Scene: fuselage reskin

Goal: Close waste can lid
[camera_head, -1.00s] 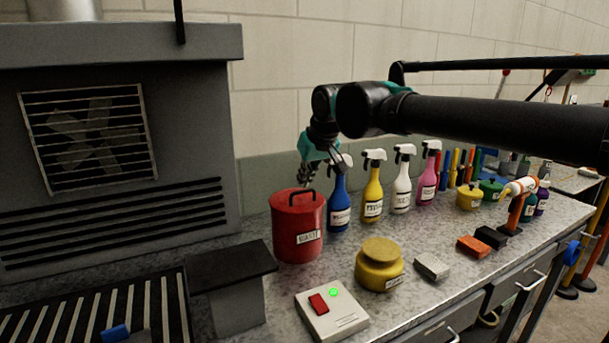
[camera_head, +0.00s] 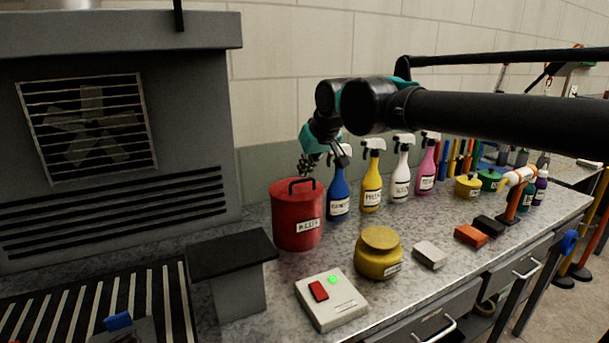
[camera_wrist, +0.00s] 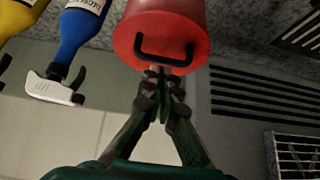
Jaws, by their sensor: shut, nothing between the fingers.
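The red waste can (camera_head: 297,222) stands on the counter with its red lid (camera_head: 297,190) lying on top, its black handle upright. The lid looks seated on the can in the head view. My gripper (camera_head: 307,166) is just above and behind the lid, near the handle. In the wrist view, my gripper (camera_wrist: 161,72) has its fingertips together and empty, close to the rim of the red lid (camera_wrist: 190,45) on the handle side. I cannot tell whether the fingertips touch the lid.
A blue spray bottle (camera_head: 338,194) stands close to the can's right, with yellow, white and pink bottles beyond. A yellow pot (camera_head: 379,254) and a switch box (camera_head: 331,300) sit in front. A black-topped grey stand (camera_head: 232,252) is at the left, before the vented grey machine (camera_head: 120,150).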

